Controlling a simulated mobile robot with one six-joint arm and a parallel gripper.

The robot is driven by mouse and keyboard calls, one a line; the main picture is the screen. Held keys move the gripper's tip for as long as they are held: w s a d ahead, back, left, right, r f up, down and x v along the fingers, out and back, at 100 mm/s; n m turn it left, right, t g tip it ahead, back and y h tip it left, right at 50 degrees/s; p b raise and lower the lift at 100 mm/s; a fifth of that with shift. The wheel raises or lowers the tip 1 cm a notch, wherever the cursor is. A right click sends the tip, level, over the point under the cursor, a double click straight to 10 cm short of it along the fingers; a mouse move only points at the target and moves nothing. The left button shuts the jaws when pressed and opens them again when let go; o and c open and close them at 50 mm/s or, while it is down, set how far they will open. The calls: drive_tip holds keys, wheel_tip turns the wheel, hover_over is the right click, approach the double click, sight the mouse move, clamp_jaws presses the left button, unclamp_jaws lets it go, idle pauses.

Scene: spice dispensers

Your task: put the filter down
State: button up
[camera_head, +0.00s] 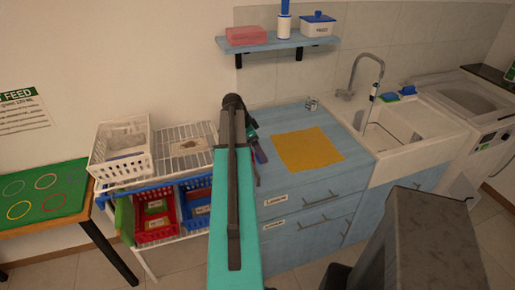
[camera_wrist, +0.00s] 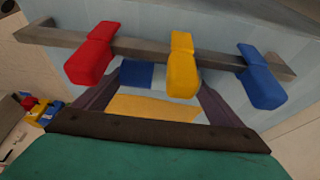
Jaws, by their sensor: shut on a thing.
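My gripper (camera_head: 255,148) shows in the head view at the far end of my teal arm, over the left part of the blue counter (camera_head: 283,172). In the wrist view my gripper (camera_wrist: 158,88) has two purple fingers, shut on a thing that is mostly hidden. A darker blue patch between them seems to be part of the filter (camera_wrist: 136,74); its outline is unclear. The orange mat (camera_head: 307,150) lies flat on the counter, right of my gripper.
A small metal container (camera_head: 311,104) stands at the counter's back. The sink (camera_head: 402,135) with its tall tap is to the right. A wire rack with a white basket (camera_head: 121,150) is at left. A wall shelf (camera_head: 270,44) hangs above. The counter around the mat is clear.

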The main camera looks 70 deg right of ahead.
drive_tip(key=shift+f, duration=0.2)
drive_tip(key=o, duration=0.9)
drive_tip(key=shift+r, duration=0.3)
drive_tip(key=shift+b+v, duration=1.4)
drive_tip(key=shift+v, duration=4.55)
drive_tip(key=shift+a+r, duration=0.1)
